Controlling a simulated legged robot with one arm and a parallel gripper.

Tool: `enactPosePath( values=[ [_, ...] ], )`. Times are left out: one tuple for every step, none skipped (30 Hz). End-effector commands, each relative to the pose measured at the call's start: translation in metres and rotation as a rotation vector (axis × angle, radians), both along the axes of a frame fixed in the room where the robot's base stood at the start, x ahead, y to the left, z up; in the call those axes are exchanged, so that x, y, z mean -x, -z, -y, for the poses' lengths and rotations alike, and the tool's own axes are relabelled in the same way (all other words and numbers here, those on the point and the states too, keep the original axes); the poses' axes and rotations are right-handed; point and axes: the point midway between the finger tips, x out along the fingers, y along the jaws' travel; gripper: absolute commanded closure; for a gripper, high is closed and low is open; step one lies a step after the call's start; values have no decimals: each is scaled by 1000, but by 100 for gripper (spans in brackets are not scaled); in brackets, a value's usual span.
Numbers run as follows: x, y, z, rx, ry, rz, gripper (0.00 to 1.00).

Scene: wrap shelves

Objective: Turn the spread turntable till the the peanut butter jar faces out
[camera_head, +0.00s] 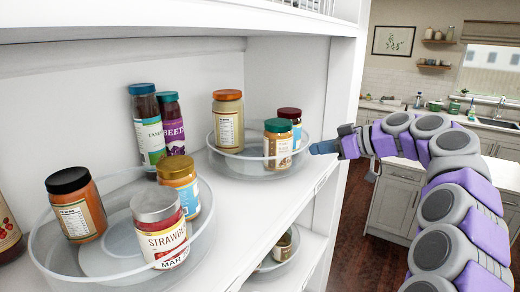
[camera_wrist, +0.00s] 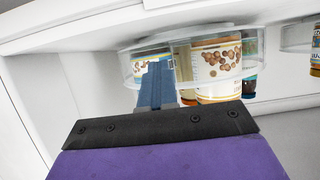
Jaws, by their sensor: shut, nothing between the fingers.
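A clear round turntable (camera_head: 232,167) stands on the white shelf in the head view. It carries a tan jar with an orange lid (camera_head: 228,120), a jar with a green lid (camera_head: 277,146) and a jar with a dark red lid (camera_head: 290,117). The green-lidded jar is on the front side. I cannot read which is peanut butter. My gripper (camera_head: 316,148) is shut and empty at the turntable's right rim; touch is unclear. In the wrist view, my shut fingers (camera_wrist: 155,78) overlap the turntable (camera_wrist: 126,66), and a label with round brown pictures (camera_wrist: 215,62) shows behind.
A larger clear turntable (camera_head: 45,245) at the left holds several jars, including one marked strawberry (camera_head: 160,228). Two tall jars, one labelled beets (camera_head: 173,125), stand behind it. A white upright panel (camera_head: 338,95) closes the shelf's right side. Another turntable (camera_head: 268,266) sits below.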

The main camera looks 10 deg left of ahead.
Motion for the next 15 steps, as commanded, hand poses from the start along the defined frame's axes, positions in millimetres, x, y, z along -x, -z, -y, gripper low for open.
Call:
enactPosePath(
  values=[
    [0, 0, -2, 0, -3, 0, 100],
    [0, 0, -2, 0, -3, 0, 100],
    [0, 0, -2, 0, -3, 0, 100],
    [0, 0, -2, 0, -3, 0, 100],
    [0, 0, -2, 0, -3, 0, 100],
    [0, 0, -3, 1, -3, -1, 100],
    [0, 0, -3, 1, -4, 0, 100],
    [0, 1, -3, 1, -3, -1, 100],
    [0, 1, -2, 1, -3, -1, 100],
    [0, 1, -1, 1, -2, 0, 100],
    [0, 1, 0, 1, -2, 0, 100],
    [0, 1, 2, 1, -2, 0, 100],
    [0, 1, 4, 0, -1, 1, 100],
    [-1, 1, 6, 0, 0, 1, 100],
    [-1, 0, 9, 0, 1, 2, 100]
  ],
)
